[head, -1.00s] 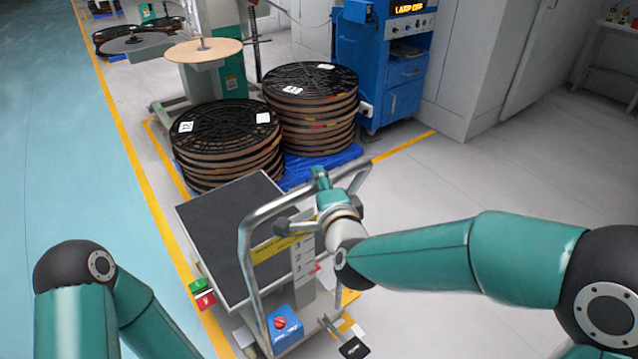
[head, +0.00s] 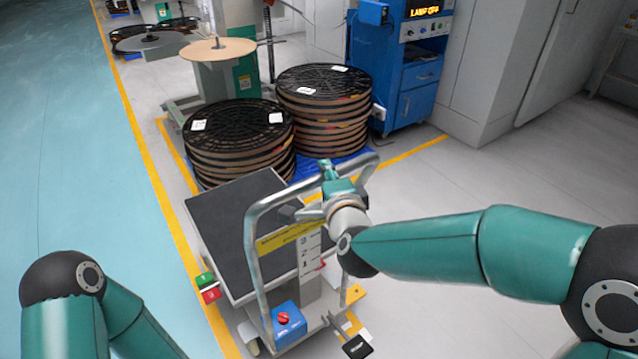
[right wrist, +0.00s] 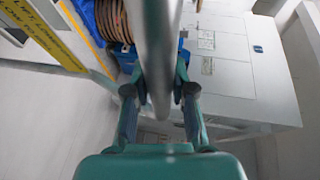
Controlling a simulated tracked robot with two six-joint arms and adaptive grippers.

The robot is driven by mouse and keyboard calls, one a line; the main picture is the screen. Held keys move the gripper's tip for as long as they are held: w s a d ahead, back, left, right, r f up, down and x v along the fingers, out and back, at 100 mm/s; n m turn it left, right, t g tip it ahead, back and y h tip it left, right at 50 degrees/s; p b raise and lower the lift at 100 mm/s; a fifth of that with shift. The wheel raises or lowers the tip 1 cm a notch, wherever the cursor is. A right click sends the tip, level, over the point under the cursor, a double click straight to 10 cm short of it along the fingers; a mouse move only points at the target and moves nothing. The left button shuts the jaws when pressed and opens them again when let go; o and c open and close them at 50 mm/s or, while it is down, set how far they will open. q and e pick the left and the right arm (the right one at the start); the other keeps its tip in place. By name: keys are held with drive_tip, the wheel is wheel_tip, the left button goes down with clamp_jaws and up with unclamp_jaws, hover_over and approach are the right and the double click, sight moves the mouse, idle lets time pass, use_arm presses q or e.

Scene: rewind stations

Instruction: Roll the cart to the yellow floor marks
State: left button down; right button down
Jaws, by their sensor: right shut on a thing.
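The cart (head: 235,225) has a dark flat deck, a grey tubular handle (head: 252,262) and a blue box with a red knob (head: 288,322) low at its near end. My right gripper (head: 330,188) is shut on the top bar of the handle. In the right wrist view its two fingers (right wrist: 159,92) close around the handle bar (right wrist: 155,50). Yellow floor marks show as a short piece (head: 352,324) beside the cart's near right corner, partly hidden by it, and as long lines at the left (head: 150,170) and behind (head: 412,152). My left gripper is out of view.
Two stacks of black reels (head: 238,140) (head: 325,105) stand on a blue base close behind the cart. A blue cabinet (head: 408,75) and grey cabinets (head: 490,75) stand behind to the right. The grey floor at the right (head: 520,165) is clear.

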drive_tip(key=c, duration=1.3)
unclamp_jaws()
drive_tip(key=shift+s+d+f, duration=0.1)
drive_tip(key=shift+s+f, duration=0.15)
drive_tip(key=o, duration=0.4)
drive_tip(key=shift+w, duration=0.1)
drive_tip(key=shift+c, duration=0.2)
drive_tip(key=shift+r, duration=0.1)
drive_tip(key=shift+s+d+r, duration=0.1)
drive_tip(key=shift+s+r, duration=0.05)
drive_tip(key=shift+s, duration=0.35)
drive_tip(key=v, duration=1.1)
